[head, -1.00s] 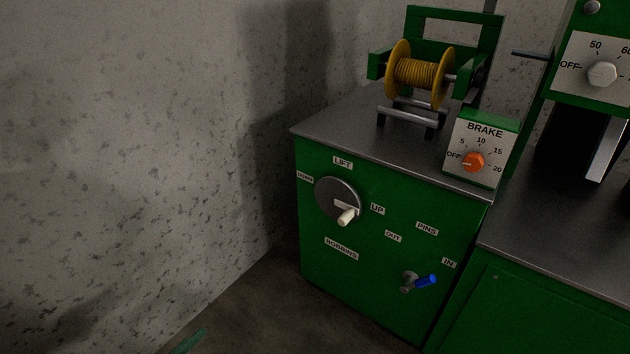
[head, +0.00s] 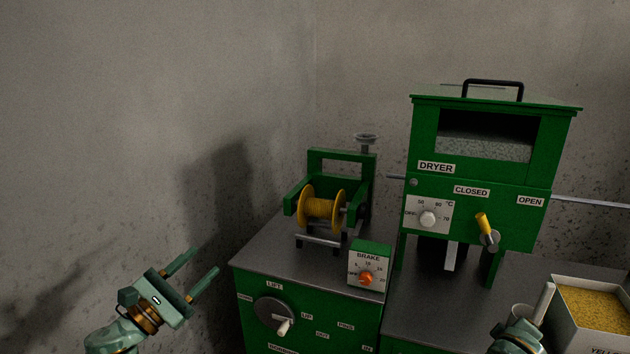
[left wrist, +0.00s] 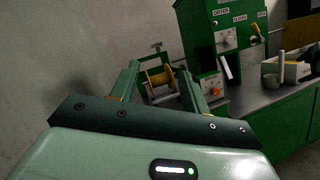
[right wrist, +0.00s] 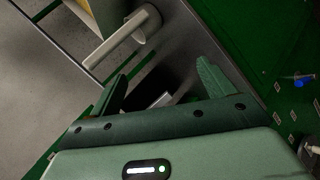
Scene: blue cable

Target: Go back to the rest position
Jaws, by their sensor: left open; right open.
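My left gripper (head: 192,273) is raised at the lower left in the head view, left of the green bobbin cabinet (head: 310,321). It is open and empty, and its fingers (left wrist: 160,85) show apart in the left wrist view with nothing between them. My right arm shows at the bottom right in the head view, with its fingertips out of sight there. In the right wrist view my right gripper (right wrist: 160,88) is open and empty, with a white handle (right wrist: 118,38) and cup beyond it.
A yellow cable bobbin (head: 320,208) sits in its stand above the brake box (head: 369,265). The green dryer (head: 428,186) stands to its right. A box of yellow granules (head: 592,303) is at the right edge. The grey wall is on the left.

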